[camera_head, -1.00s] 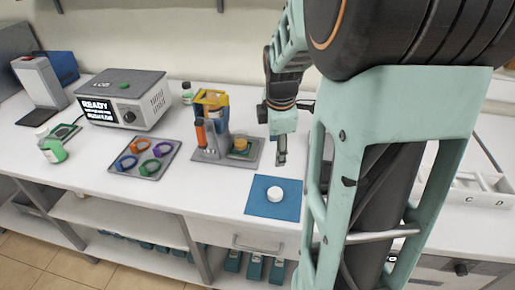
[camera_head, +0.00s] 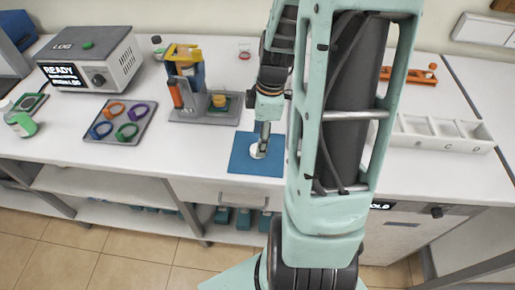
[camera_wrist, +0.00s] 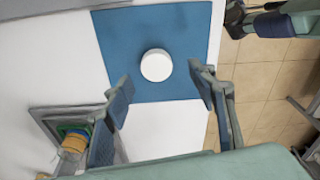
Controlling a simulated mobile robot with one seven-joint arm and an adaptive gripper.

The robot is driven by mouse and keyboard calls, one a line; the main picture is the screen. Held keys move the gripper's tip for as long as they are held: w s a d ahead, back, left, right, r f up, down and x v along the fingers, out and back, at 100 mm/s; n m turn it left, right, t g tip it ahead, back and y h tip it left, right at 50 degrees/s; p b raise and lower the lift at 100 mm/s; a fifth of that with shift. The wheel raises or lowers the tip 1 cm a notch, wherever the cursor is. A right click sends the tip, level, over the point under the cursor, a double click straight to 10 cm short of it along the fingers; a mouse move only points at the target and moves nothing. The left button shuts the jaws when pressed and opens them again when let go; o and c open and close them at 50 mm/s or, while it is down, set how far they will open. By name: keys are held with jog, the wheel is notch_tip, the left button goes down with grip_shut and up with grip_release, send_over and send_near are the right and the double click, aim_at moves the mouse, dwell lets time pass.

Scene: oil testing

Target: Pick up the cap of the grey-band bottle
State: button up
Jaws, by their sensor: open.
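A round white cap (camera_head: 256,151) lies on a blue mat (camera_head: 242,165) near the front edge of the bench. In the wrist view the cap (camera_wrist: 156,65) is in the middle of the mat (camera_wrist: 120,45), slightly beyond the fingertips. My gripper (camera_head: 264,143) points down over the cap and partly hides it in the head view. In the wrist view my gripper (camera_wrist: 162,88) is open and empty, one finger on each side of the cap's line, not touching it. I cannot make out a grey-band bottle.
A stand with a yellow-topped frame (camera_head: 186,75) is left of the mat. A grey tray of coloured rings (camera_head: 101,134), a green-and-white bottle (camera_head: 22,124) and a display box (camera_head: 105,50) are further left. A white compartment tray (camera_head: 440,147) is right of my arm.

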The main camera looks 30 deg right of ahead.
jog(key=shift+w+a+f, duration=0.1)
jog(key=shift+w+f, duration=0.05)
jog(key=shift+f, duration=0.85)
jog(key=shift+w+f, duration=0.15)
jog(key=shift+f, duration=0.85)
jog(key=c, duration=0.9)
